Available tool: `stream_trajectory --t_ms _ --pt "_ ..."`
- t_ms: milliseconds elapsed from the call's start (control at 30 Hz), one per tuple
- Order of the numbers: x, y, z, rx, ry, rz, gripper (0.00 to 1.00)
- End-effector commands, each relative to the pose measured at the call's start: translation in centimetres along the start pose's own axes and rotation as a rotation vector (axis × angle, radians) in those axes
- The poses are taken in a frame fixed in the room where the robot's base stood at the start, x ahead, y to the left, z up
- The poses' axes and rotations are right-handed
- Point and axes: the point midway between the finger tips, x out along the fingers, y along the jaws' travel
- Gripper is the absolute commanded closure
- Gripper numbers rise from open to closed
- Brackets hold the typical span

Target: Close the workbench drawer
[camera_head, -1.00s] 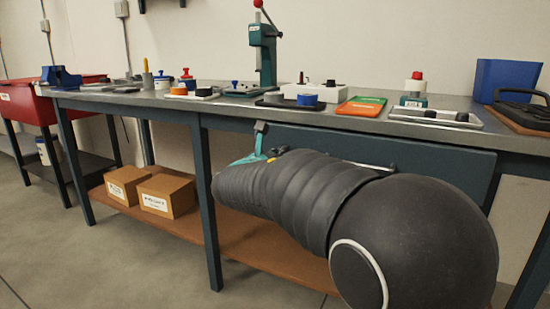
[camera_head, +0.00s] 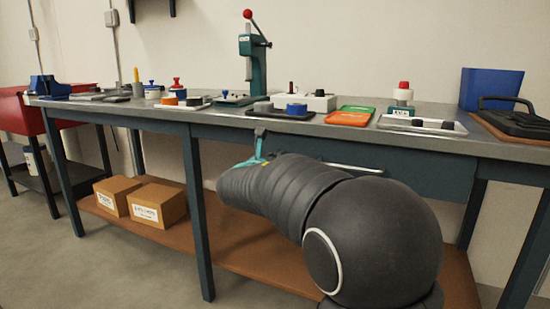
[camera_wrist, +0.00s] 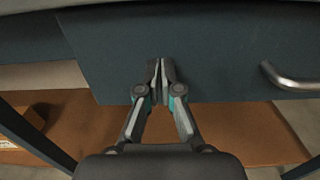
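The workbench drawer has a dark blue-grey front (camera_head: 400,172) under the right part of the bench top, and it looks nearly level with the bench frame. Its front also fills much of the wrist view (camera_wrist: 225,60). A silver bar handle (camera_head: 355,168) runs along it, and in the wrist view the handle (camera_wrist: 290,80) is to the right of my gripper. My gripper (camera_wrist: 161,66) has its fingertips together with nothing between them. They are at the left part of the drawer front, and contact cannot be told. In the head view my gripper (camera_head: 260,134) is partly hidden by my arm.
The workbench top (camera_head: 330,128) carries a teal press (camera_head: 252,62), small trays and a blue bin (camera_head: 490,90). Cardboard boxes (camera_head: 158,203) sit on the lower shelf (camera_head: 225,245). A red cabinet (camera_head: 20,115) stands at the left. Floor is free in front.

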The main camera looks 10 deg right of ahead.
Motion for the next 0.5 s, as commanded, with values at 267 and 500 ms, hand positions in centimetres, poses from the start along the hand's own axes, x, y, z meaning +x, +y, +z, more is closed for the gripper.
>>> stream_trajectory --t_ms 267,500 --pt "-0.1 -0.3 0.5 0.001 -0.008 -0.007 1.0" --pt "-3.5 0.4 0.3 0.0 -0.005 -0.002 1.0"
